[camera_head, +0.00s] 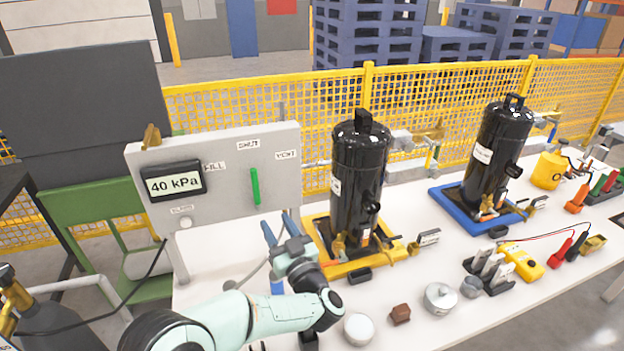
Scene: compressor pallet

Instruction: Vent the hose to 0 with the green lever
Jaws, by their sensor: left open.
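The green lever (255,187) is on the front of a grey panel (220,185) and stands nearly vertical. The labels FILL, SHUT and VENT are to its upper left, above it and to its upper right. The panel's display (174,183) reads 40 kPa. A thin grey hose (258,268) shows below the panel, partly hidden by my left arm. My left gripper (279,227) is open and empty, with blue fingers pointing up, below and right of the lever and apart from it. My right gripper is not in view.
A black compressor (358,170) on a yellow tray (350,266) stands right of my left gripper. Another compressor (497,145) stands on a blue tray (446,203). A silver pot (440,299), a brown block (400,314) and a yellow meter (522,262) lie toward the front. Yellow fencing runs behind.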

